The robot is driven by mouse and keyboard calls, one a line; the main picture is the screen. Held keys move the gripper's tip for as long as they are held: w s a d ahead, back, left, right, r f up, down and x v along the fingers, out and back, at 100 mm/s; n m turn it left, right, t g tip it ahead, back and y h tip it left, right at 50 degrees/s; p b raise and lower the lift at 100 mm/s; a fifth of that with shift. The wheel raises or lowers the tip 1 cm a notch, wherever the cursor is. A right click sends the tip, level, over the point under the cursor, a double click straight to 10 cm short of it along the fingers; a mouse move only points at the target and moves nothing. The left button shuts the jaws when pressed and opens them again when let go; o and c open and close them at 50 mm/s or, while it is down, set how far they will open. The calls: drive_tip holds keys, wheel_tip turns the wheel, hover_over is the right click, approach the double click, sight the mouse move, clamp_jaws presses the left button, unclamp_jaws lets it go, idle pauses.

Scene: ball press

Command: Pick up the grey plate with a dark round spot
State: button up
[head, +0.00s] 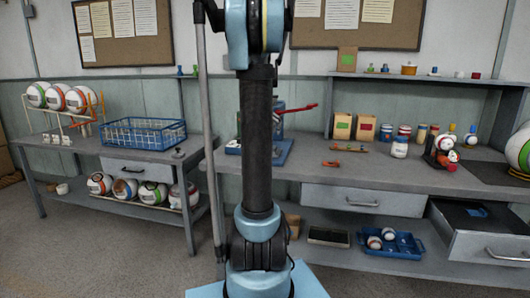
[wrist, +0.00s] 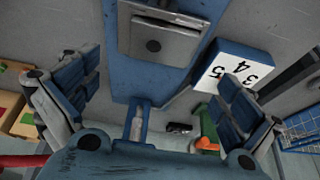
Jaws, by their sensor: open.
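The grey plate with a dark round spot (wrist: 155,40) shows at the top centre of the wrist view. It is square, with the spot near its middle, and lies on the blue body of the press (wrist: 118,75). My gripper (wrist: 160,80) is open, with one blue-padded finger on each side of the picture and nothing between them. The plate appears beyond the fingertips, apart from them. In the head view, my arm hides most of the blue press (head: 283,152), whose red lever shows on the right; the plate and my gripper cannot be made out there.
A white-faced block with numbers (wrist: 238,66) stands close to the right finger. A blue wire basket (head: 143,133) is on the left bench. Cardboard boxes (head: 342,126), jars and balls stand right of the press. A red bar (wrist: 22,160) shows low left in the wrist view.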

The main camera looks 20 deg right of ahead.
drive_tip(key=shift+x, duration=4.5)
drive_tip(key=c, duration=1.3)
